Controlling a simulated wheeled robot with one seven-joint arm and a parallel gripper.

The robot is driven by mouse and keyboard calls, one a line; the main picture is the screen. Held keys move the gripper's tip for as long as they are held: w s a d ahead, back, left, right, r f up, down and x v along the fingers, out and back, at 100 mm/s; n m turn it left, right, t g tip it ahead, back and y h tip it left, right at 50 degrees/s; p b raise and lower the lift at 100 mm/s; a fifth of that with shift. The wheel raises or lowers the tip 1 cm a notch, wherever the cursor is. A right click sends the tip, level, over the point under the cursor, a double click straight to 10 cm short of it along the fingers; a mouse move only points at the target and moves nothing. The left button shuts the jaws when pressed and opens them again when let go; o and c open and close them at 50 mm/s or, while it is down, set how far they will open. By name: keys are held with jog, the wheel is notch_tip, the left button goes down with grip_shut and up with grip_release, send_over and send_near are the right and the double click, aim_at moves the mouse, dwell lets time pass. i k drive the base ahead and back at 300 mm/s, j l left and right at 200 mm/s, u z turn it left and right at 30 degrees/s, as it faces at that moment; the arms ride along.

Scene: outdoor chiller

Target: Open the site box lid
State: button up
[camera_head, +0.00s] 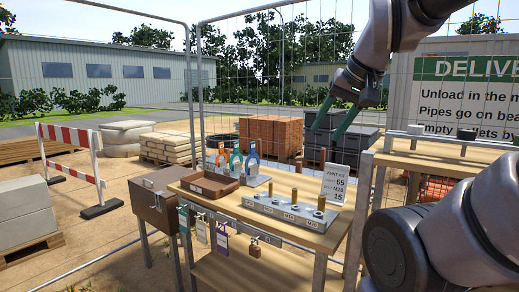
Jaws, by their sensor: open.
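The site box (158,212) is a brown box on thin metal legs, at the left end of the wooden bench. Its lid (163,180) looks shut. A small light plate or label shows near the lid's front edge. My gripper (328,132) is open and empty, with its two dark green fingers pointing down and left. It hangs in the air above the back of the bench, well right of and higher than the site box, touching nothing that I can see.
The bench (290,228) holds a brown tray (210,184), a metal block with brass pegs (288,211) and a sign card (335,184). Tags and a padlock (254,250) hang along its front. A wooden stand (420,162) is at right. A striped barrier (70,140) stands left.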

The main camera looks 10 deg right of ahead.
aim_at(156, 183)
jog(key=i+j+u, duration=0.15)
jog(key=i+j, duration=0.25)
jog(key=i+j+u, duration=0.15)
jog(key=i+j, duration=0.25)
jog(key=i+j+u, duration=0.1)
jog(key=i+j, duration=0.2)
jog(key=i, duration=0.2)
jog(key=i+j+u, duration=0.15)
jog(key=i, duration=0.3)
jog(key=i+j+u, duration=0.15)
jog(key=i+j, duration=0.2)
jog(key=i+j+u, duration=0.15)
jog(key=i, duration=0.45)
